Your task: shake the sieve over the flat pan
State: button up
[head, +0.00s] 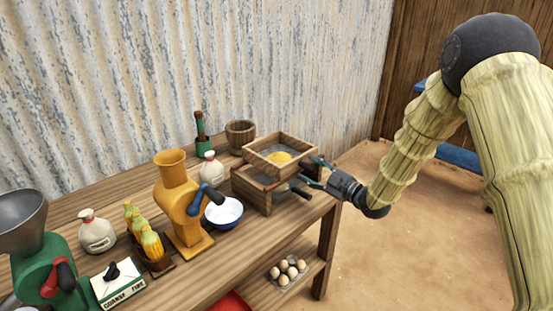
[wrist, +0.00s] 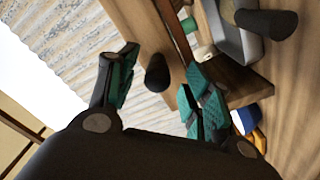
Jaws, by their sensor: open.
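The sieve (head: 296,143) is a square wooden frame with yellow meal inside, resting on top of a wooden stand (head: 246,190) at the table's right end. My gripper (head: 314,173) is open at the sieve's right side, its teal fingers spread. In the wrist view, a dark handle end (wrist: 157,72), apparently the sieve's, lies between the open fingers. A grey metal pan (wrist: 238,42) with a dark handle (wrist: 265,22), likely the flat pan, shows in the stand below. In the head view the pan is mostly hidden by the stand.
A white bowl (head: 223,212), an orange mill (head: 178,205) and a white sack (head: 211,170) stand left of the stand. A wooden mortar (head: 241,133) stands behind it. Eggs (head: 288,269) lie on the lower shelf. The floor right of the table is clear.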

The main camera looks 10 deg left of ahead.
jog(key=v, duration=0.6)
jog(key=shift+s+d, duration=0.2)
jog(key=shift+f, duration=0.1)
dwell(0.3)
jog(key=s+d+f+m+g+h, duration=0.1)
jog(key=s+d+f+m+h, duration=0.25)
jog(key=s+f, duration=0.45)
jog(key=s+d+f+m+g+h, duration=0.1)
jog(key=s+d+f+m+h, duration=0.3)
jog(key=f, duration=0.7)
jog(key=s+d+f+m+g+h, duration=0.1)
jog(key=s+d+f+m+h, duration=0.15)
jog(key=s+f+m, duration=0.55)
jog(key=s+d+f+m+g+h, duration=0.1)
jog(key=s+d+f+g, duration=0.1)
jog(key=s, duration=0.8)
jog(key=s+d+f+m+g+h, duration=0.2)
jog(key=s+d+f+g, duration=0.1)
jog(key=s, duration=0.8)
jog(key=s+d+f+m+g+h, duration=0.1)
jog(key=s+d+f, duration=0.3)
jog(key=s, duration=0.6)
jog(key=shift+s+f+m+g+h, duration=0.2)
jog(key=shift+f+m+g+h, duration=0.15)
jog(key=shift+f+g, duration=0.55)
